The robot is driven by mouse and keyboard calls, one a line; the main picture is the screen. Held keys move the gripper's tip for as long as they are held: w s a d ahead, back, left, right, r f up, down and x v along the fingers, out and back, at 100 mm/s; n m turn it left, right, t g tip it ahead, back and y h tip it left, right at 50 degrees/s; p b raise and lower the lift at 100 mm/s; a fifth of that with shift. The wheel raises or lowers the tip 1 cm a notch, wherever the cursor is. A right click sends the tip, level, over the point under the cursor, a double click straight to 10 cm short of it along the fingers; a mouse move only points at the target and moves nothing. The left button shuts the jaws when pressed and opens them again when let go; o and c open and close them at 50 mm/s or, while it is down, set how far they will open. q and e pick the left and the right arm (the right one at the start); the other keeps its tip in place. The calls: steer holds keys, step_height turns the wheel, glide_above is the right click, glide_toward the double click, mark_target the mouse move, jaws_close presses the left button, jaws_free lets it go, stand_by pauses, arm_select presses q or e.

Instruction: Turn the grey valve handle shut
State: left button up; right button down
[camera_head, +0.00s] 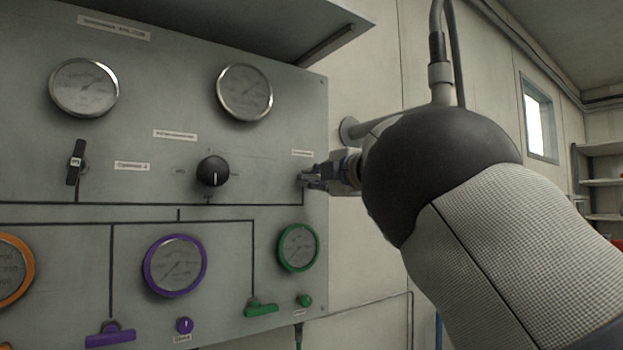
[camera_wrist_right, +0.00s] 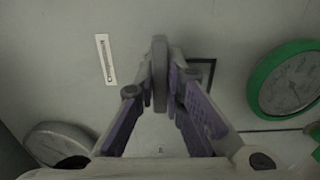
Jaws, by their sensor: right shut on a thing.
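My right gripper (camera_head: 312,180) is at the right edge of the panel, seen from the side in the head view. In the right wrist view my right gripper (camera_wrist_right: 163,100) has its two fingers closed on the grey valve handle (camera_wrist_right: 160,72), a flat grey bar between the fingertips. In the head view the handle is mostly hidden by the gripper, so its exact angle there is hard to tell. A dark pipe line runs to the handle's spot. My left gripper is not in view.
The grey panel (camera_head: 130,185) carries two large gauges (camera_head: 244,92), a black knob (camera_head: 213,171), a black handle (camera_head: 75,162), a purple-rimmed gauge (camera_head: 175,265), a green-rimmed gauge (camera_head: 298,248), and purple (camera_head: 110,335) and green (camera_head: 260,307) handles below. A hood overhangs the top.

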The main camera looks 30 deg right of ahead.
steer(key=c, duration=1.7)
jaws_free()
steer(key=s, duration=0.8)
steer(key=s+d, duration=0.1)
steer(key=s, duration=0.3)
